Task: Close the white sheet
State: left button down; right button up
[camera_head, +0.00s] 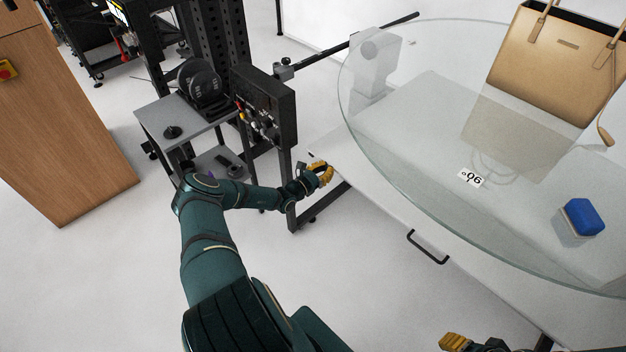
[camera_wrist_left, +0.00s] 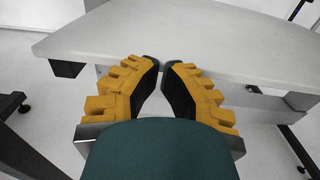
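The white sheet (camera_head: 385,211) appears as a long white panel below the round glass tabletop, with a black handle (camera_head: 427,247) on it. My left gripper (camera_head: 323,173) is near the panel's left end, beside the black frame. In the left wrist view a white panel edge (camera_wrist_left: 215,45) lies just beyond my left gripper (camera_wrist_left: 163,66). Its yellow fingers lean together with a narrow gap at the tips; no object shows between them, and contact with the edge is unclear. My right gripper (camera_head: 470,344) shows only partly at the bottom edge.
A wooden cabinet (camera_head: 60,130) stands far left. Open floor lies between.

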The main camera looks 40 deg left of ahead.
pick_arm(q)
jog(key=shift+w, duration=1)
jog(key=shift+w+r, duration=0.1)
jog(key=shift+w, duration=0.1)
pick_arm(e)
jog(key=shift+w+f, duration=0.1)
jog(key=shift+w, duration=0.3)
pick_arm(q)
jog(key=shift+s, duration=0.3)
jog(key=s+p, duration=0.2)
jog(key=s, duration=1.1)
jog(key=shift+s+a, duration=0.25)
jog(key=shift+s, duration=0.1)
pick_arm(e)
jog(key=shift+s+d+r, duration=0.2)
jog(key=shift+s+r, duration=0.45)
jog(key=shift+s, duration=0.05)
jog(key=shift+s+d+r, duration=0.2)
jog(key=shift+s+r, duration=0.45)
